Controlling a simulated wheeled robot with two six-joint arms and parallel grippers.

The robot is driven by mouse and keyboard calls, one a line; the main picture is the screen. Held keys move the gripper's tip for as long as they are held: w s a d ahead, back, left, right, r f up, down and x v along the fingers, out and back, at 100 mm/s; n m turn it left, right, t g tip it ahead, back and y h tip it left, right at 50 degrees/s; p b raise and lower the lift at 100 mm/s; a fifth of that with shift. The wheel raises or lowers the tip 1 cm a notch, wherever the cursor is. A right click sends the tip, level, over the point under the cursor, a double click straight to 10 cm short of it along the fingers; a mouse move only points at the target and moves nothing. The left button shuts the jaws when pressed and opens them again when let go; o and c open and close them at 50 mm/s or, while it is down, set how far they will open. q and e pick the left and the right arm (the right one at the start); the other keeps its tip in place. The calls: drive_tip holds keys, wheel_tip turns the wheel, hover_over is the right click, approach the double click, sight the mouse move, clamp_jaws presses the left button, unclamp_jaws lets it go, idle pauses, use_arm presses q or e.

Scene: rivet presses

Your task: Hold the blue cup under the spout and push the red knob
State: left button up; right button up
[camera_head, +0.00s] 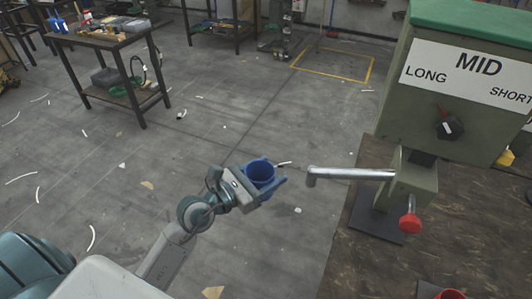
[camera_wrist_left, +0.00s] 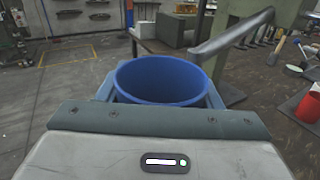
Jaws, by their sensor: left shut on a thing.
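The blue cup (camera_head: 260,172) is upright in my left gripper (camera_head: 268,184), whose fingers are shut around its sides. In the left wrist view the cup (camera_wrist_left: 162,80) shows its open rim, and the inside I can see looks empty. The metal spout (camera_head: 345,174) reaches left from the green press, and its bent tip is to the right of the cup and apart from it. The spout (camera_wrist_left: 232,36) crosses the upper right of the left wrist view. The red knob (camera_head: 410,224) sits on the front of the press below the spout. My right gripper is not visible.
The green press (camera_head: 455,85) has a dial (camera_head: 450,128) and stands on a brown table (camera_head: 400,265) at the right. Another red round thing (camera_head: 450,294) is at the bottom edge. A dark cart (camera_head: 110,45) stands far left. The floor under the cup is clear.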

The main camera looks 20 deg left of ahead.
use_arm(q)
drive_tip(key=shift+r, duration=0.4)
drive_tip(key=shift+s+d, duration=0.2)
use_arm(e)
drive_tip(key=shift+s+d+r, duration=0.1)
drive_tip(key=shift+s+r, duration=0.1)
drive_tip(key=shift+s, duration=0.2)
use_arm(q)
drive_tip(key=shift+w+f, duration=0.15)
drive_tip(key=shift+f, duration=0.25)
drive_tip(key=s+d+f, duration=0.1)
drive_tip(key=d+f, duration=1)
drive_tip(key=w, duration=0.9)
drive_tip(key=shift+a+r, duration=0.3)
